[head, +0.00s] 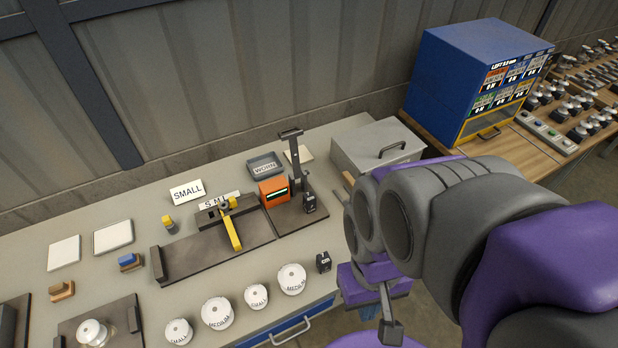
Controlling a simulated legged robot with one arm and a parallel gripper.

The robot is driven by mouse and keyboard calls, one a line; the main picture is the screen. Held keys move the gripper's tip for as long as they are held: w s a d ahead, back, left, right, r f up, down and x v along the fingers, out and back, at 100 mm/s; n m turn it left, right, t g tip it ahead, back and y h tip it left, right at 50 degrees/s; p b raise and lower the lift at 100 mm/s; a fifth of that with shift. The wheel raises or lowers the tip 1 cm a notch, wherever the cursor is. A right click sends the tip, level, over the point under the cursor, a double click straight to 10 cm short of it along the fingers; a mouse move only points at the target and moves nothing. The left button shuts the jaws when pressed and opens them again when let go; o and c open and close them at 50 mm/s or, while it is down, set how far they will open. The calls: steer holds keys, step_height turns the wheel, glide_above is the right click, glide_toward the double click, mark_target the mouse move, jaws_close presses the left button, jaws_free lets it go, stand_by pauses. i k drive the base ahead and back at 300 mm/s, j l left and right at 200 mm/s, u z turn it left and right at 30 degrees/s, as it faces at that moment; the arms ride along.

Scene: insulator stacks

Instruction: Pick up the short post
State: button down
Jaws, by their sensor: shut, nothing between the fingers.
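No thing in view is plainly marked as the short post. A row of white round pieces stands along the bench's front edge: one marked SMALL (178,331), one marked MEDIUM (217,313), another SMALL piece (256,296) and another MEDIUM piece (291,279). A small black block (323,262) with a light marking stands just right of them. My gripper (391,331) is shut and empty. It points down at the lower right, beyond the bench's front edge and apart from all these pieces. My arm hides part of the area behind it.
A dark fixture board (215,258) with a yellow lever (232,232) lies mid-bench. An upright black stand (295,160) rises beside an orange device (273,191). A grey lidded box (378,148) is behind my arm. A blue cabinet (450,80) stands on a wooden table.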

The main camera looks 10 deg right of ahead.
mark_target(310, 200)
steer(key=k+j+z, duration=0.1)
steer(key=j+z, duration=0.15)
steer(key=j, duration=0.15)
steer(key=k+j+z, duration=0.1)
steer(key=j+z, duration=0.15)
steer(key=j, duration=0.15)
steer(key=k+j+z, duration=0.2)
steer(key=j, duration=0.2)
steer(key=i, duration=0.05)
